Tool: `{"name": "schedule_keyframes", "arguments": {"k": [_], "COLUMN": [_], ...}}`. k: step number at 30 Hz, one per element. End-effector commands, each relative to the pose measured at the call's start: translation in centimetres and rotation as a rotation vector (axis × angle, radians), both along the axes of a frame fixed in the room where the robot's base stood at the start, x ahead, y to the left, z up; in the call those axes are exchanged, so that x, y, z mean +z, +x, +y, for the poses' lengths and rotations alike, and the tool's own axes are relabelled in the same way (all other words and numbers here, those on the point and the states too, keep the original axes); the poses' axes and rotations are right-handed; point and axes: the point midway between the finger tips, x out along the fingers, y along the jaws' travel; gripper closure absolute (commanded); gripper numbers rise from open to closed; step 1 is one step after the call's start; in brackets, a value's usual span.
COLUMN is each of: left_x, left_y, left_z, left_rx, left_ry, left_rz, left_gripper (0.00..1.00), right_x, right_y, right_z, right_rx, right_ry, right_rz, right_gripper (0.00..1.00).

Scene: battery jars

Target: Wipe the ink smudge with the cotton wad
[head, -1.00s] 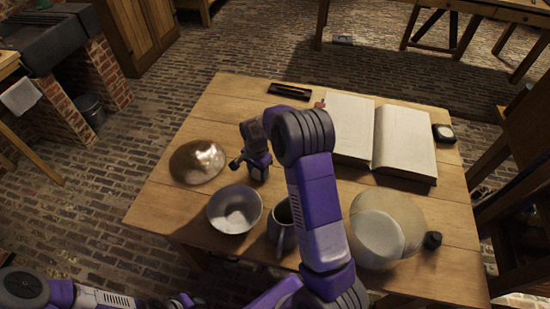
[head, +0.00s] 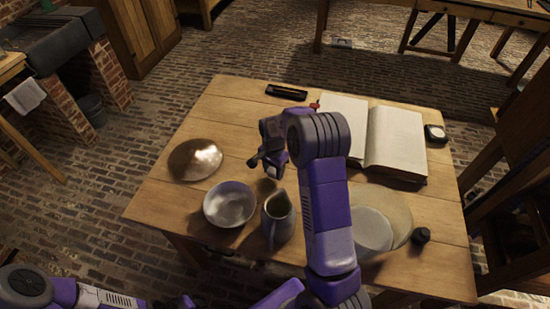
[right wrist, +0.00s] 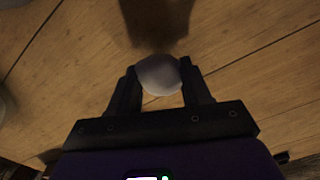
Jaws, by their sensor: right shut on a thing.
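My right gripper (head: 272,172) is over the middle of the table (head: 160,208), behind the jug and left of the open book. In the right wrist view its two fingers (right wrist: 160,88) are shut on the cotton wad (right wrist: 160,73), a pale round ball. The wad also shows as a small whitish patch under the gripper in the head view (head: 275,173). A dark patch lies on the wood ahead of the wad in the right wrist view; I cannot tell whether it is the ink smudge or a shadow. My left gripper is not in view.
A grey jug (head: 278,222) and a metal bowl (head: 229,204) stand at the front. A brass dish (head: 195,160) is at left. An open book (head: 395,140) lies behind right. A large pale bowl (head: 398,212) is partly behind my arm, beside a small dark object (head: 421,236).

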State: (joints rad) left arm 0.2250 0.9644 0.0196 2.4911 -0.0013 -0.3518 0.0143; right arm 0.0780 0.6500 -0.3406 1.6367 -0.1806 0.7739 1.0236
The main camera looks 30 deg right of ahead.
Motion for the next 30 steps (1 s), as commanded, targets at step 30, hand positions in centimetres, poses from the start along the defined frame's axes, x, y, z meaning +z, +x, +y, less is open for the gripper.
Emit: {"name": "schedule_keyframes", "arguments": {"k": [30], "left_x": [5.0], "left_y": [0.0], "left_z": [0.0], "left_rx": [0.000], "left_ry": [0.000], "left_rz": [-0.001], "left_gripper": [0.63], "right_x": [6.1], "right_y": [-0.1], "right_z": [-0.1], "right_rx": [-0.004], "right_ry": [0.000], "right_rz": [-0.002], "right_gripper": [0.76]}}
